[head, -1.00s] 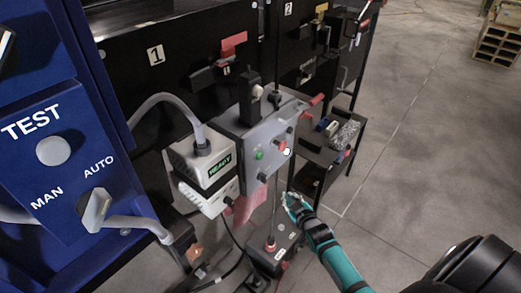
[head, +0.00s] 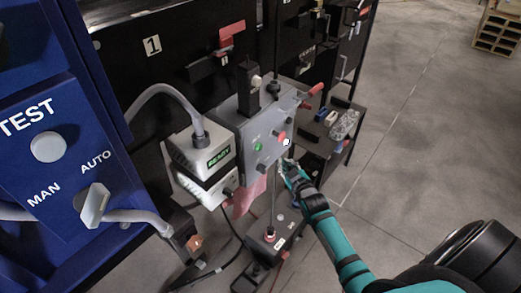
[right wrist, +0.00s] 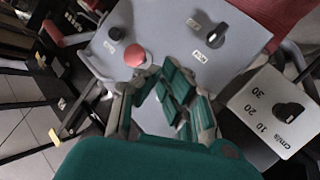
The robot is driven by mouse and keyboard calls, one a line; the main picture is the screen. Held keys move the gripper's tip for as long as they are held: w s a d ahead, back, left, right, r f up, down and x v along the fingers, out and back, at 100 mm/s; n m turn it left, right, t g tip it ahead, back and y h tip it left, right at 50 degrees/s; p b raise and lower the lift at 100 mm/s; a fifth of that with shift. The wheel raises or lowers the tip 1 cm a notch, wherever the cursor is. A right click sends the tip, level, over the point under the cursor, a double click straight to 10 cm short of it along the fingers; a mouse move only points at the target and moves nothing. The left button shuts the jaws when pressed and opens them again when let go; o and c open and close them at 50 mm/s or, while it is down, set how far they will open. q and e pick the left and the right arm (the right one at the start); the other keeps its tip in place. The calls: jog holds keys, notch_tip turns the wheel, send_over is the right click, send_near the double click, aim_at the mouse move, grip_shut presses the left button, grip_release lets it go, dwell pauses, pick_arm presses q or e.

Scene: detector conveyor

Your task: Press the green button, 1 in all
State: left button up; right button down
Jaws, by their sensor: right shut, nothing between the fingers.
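The green button (head: 259,147) is a small round button on the front of the grey control box (head: 247,130) in the head view. A red button (head: 282,136) sits to its right; it also shows in the right wrist view (right wrist: 134,55). My right gripper (head: 287,164) is shut and empty, just in front of the box's lower right part, right of and below the green button. In the right wrist view its fingers (right wrist: 158,88) point at the box face. I cannot make out the green button there; the fingers may hide it. My left gripper is not in view.
A white unit reading READY (head: 206,155) stands left of the box. A blue TEST panel (head: 55,185) fills the left side. A dark shelf (head: 325,135) with small items is behind right. A black pedestal (head: 271,240) is below.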

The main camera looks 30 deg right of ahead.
aim_at(259, 148)
jog(key=w+a+b, duration=0.2)
jog(key=w, duration=0.4)
jog(key=shift+a, duration=0.35)
jog(key=shift+w, duration=0.15)
dwell(1.0)
jog(key=shift+w+a, duration=0.15)
jog(key=shift+w, duration=0.2)
jog(key=shift+w+a+b, duration=0.2)
jog(key=shift+w+b, duration=0.2)
jog(key=shift+w, duration=0.1)
dwell(0.6)
jog(key=shift+r, duration=0.1)
jog(key=shift+s+d+p, duration=0.35)
jog(key=shift+s+p, duration=0.3)
jog(key=shift+s, duration=0.25)
